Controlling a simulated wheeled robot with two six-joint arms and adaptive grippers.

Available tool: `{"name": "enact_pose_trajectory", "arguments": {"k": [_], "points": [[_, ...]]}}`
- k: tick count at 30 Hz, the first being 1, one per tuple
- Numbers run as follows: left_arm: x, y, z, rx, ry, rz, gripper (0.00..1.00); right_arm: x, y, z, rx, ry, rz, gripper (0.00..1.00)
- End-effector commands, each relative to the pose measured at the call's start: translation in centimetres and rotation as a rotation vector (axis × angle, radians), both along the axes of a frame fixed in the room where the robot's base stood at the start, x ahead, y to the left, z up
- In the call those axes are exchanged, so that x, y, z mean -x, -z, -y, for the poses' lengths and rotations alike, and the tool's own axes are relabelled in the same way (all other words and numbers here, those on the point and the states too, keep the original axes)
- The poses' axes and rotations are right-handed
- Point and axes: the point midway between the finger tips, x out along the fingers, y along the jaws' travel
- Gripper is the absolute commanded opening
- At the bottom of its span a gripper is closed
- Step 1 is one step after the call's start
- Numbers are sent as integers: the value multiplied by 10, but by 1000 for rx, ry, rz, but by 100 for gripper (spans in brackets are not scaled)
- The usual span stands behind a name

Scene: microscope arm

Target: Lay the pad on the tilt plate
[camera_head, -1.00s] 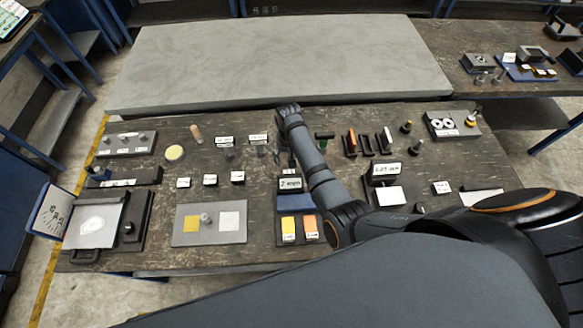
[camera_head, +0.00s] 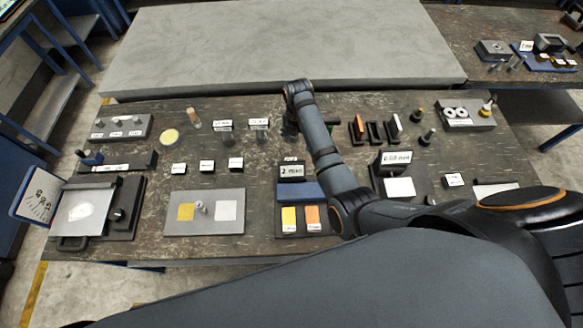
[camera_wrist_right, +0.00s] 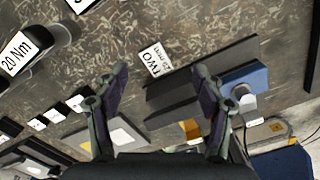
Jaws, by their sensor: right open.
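The likeliest tilt plate is a light grey plate (camera_head: 82,212) with a white patch, on a dark base at the front left in the head view; I cannot be sure. Flat pieces that may be the pad are a yellow one (camera_head: 289,218) and an orange one (camera_head: 312,217), side by side in front of a blue block (camera_head: 300,191). A yellow square (camera_head: 186,212) and a white square (camera_head: 227,210) lie on a grey board (camera_head: 205,226). My right gripper (camera_wrist_right: 160,72) is open and empty above the table in the wrist view; its own arm largely hides it in the head view. My left gripper is out of view.
A blue block (camera_wrist_right: 245,78) stands close right of the right fingers in the wrist view. Small labels, upright slabs (camera_head: 375,131) and posts crowd the dark table (camera_head: 260,182). A wide grey slab (camera_head: 280,45) lies behind. A second table (camera_head: 490,25) stands at far right.

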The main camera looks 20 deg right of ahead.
Motion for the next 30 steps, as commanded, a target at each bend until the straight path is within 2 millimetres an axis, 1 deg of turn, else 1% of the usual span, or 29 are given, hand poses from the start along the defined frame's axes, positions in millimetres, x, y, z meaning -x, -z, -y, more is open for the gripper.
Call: {"name": "enact_pose_trajectory", "arguments": {"k": [1, 3, 6, 9, 12, 14, 18, 21, 28, 30], "points": [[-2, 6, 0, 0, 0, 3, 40, 1, 4, -2, -1, -133, -4, 69], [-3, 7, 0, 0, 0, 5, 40, 3, 3, -6, -4, -302, -11, 69], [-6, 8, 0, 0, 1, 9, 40, 6, 3, -10, -8, -460, -19, 69], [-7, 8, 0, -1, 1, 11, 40, 7, 3, -12, -8, -527, -23, 69], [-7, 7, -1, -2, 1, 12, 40, 8, 4, -12, -9, -538, -24, 69], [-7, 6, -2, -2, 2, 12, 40, 8, 10, -12, -9, -537, -26, 69], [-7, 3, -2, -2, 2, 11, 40, 8, 35, -12, -8, -535, -28, 69], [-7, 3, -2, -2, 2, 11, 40, 8, 49, -12, -8, -535, -26, 69], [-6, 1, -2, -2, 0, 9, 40, 8, 58, -13, -8, -534, -25, 69], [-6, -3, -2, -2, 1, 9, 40, 10, 67, -15, -9, -534, -27, 69]]}}
